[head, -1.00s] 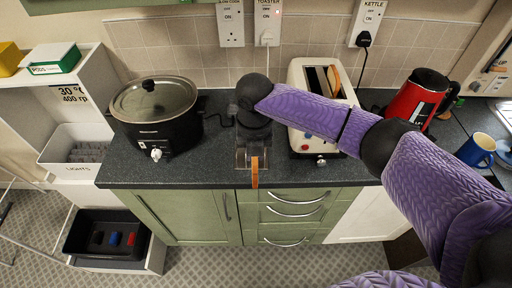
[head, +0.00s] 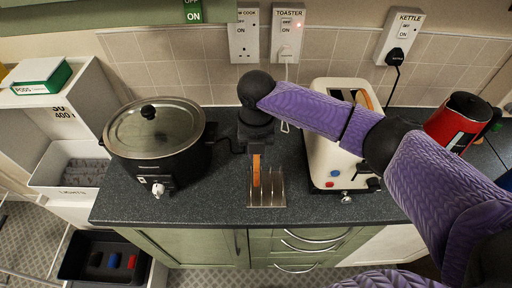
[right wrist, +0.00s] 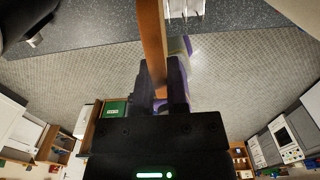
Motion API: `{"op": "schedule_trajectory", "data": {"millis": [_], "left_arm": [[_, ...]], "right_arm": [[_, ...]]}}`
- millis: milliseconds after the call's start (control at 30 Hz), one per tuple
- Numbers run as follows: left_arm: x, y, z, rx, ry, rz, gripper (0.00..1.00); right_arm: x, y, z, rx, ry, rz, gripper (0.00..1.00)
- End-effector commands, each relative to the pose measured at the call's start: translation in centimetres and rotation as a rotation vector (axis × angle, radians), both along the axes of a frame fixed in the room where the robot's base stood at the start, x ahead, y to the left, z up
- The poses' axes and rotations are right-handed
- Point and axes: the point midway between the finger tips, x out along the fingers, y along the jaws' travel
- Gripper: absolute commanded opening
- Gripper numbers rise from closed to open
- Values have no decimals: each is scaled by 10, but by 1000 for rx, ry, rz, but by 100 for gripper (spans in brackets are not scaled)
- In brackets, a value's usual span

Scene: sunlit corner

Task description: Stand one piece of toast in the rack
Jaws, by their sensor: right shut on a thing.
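My right gripper (head: 256,146) is shut on a slice of toast (head: 256,170), seen edge-on as a thin orange-brown strip hanging upright below the fingers. The metal toast rack (head: 267,206) stands near the counter's front edge. The toast overlaps the rack's left part in the head view; I cannot tell whether its lower edge is down between the dividers. In the right wrist view the toast (right wrist: 151,40) stands out between the fingers (right wrist: 160,85), and the rack's wires (right wrist: 186,8) show at the top, right of it. My left gripper is not in view.
The cream toaster (head: 325,155), with some toast showing in a slot, stands right of the rack, partly behind my right arm. A black slow cooker (head: 160,160) stands to the left. A red kettle (head: 460,122) is at the far right. Free counter lies around the rack.

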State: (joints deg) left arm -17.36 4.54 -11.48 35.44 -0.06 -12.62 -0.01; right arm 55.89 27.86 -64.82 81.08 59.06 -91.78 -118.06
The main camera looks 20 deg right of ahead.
Motion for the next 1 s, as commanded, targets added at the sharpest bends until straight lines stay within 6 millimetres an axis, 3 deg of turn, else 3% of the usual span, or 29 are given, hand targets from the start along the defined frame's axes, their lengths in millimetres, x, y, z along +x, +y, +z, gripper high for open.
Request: {"op": "schedule_trajectory", "data": {"millis": [267, 600, 933, 967, 1000], "left_arm": [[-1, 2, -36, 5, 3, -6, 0], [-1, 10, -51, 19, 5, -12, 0], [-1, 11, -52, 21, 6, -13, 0], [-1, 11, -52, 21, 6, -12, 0], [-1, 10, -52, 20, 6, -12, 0]], "right_arm": [[0, 0, -32, 0, 0, 1, 0], [0, 0, -65, 0, 1, -1, 0], [0, 0, -68, 1, 0, 0, 0], [0, 0, -68, 1, 0, 0, 23], [0, 0, -68, 1, 0, 0, 32]]}}
